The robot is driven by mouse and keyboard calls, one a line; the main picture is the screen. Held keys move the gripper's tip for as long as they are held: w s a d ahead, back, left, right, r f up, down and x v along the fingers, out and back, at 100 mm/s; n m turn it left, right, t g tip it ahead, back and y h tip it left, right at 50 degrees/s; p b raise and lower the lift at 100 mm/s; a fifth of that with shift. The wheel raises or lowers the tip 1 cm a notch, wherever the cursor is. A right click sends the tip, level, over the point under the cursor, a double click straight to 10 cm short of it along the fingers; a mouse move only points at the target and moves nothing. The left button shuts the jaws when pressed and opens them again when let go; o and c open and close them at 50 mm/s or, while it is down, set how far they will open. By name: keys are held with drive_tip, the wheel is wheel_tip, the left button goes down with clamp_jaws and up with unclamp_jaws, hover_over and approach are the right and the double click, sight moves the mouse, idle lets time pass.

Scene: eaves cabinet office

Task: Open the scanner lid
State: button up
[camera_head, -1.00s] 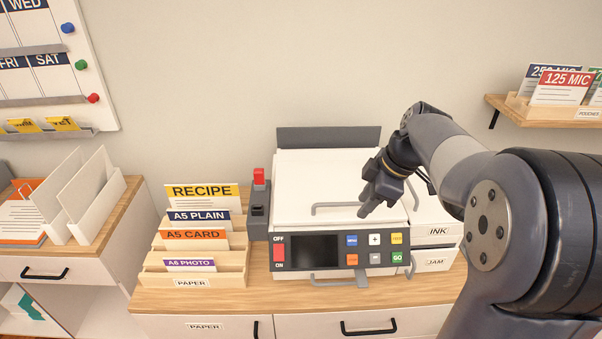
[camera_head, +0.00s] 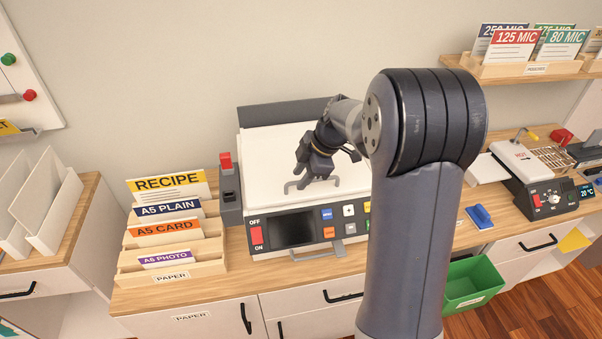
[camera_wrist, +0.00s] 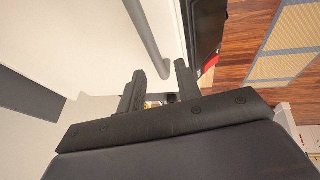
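The scanner is a white-topped machine with a dark front panel (camera_head: 291,231). Its white lid (camera_head: 262,160) lies flat and closed, with a grey bar handle (camera_head: 291,188) along its front part. In the wrist view the handle (camera_wrist: 148,42) runs down toward my fingertips. My gripper (camera_head: 308,180) is over the lid close to the handle and hides part of it. In the wrist view my gripper (camera_wrist: 160,70) has its two fingers apart, with the handle's end near the gap. I cannot tell whether a finger touches the handle.
A paper sorter (camera_head: 172,257) with labelled cards stands left of the scanner. A red-topped switch block (camera_head: 229,180) adjoins its left side.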

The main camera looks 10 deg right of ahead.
drive_tip(key=shift+a+f, duration=0.15)
drive_tip(key=shift+f, duration=0.2)
drive_tip(key=shift+c, duration=0.4)
clamp_jaws()
